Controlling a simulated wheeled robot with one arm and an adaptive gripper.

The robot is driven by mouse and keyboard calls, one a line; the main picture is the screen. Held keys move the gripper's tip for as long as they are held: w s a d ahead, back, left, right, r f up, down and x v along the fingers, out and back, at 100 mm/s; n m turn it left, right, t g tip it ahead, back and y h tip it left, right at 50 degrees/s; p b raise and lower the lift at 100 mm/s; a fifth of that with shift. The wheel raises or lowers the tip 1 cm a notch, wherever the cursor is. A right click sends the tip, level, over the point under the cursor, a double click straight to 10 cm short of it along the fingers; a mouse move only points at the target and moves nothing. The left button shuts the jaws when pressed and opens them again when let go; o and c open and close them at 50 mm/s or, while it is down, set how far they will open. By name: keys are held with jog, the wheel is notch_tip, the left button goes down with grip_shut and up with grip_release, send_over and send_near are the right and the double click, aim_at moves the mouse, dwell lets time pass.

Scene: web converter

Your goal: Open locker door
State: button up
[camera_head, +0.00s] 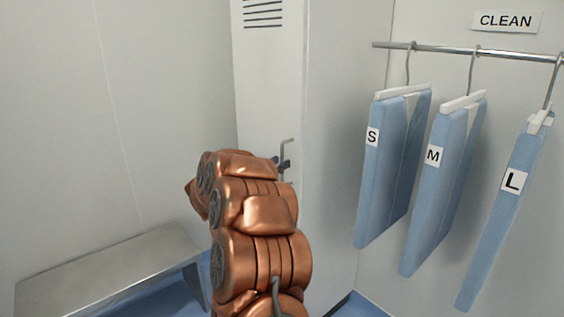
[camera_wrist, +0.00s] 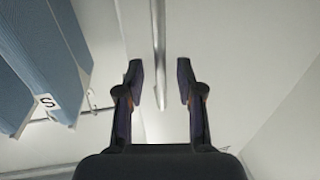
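The locker (camera_head: 268,90) is a tall pale cabinet with vent slots near its top, in the middle of the head view. Its door looks shut. The door's lower part is hidden by my arm.
Blue garments marked S (camera_head: 382,170), M (camera_head: 443,180) and L (camera_head: 505,210) hang from a metal rail (camera_head: 440,48) right of the locker, under a CLEAN sign (camera_head: 507,21). A metal bench (camera_head: 110,270) stands at lower left, along the wall.

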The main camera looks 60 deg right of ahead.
jog(key=shift+s+d, duration=0.1)
jog(key=shift+d, duration=1)
jog(key=shift+c, duration=0.4)
grip_shut()
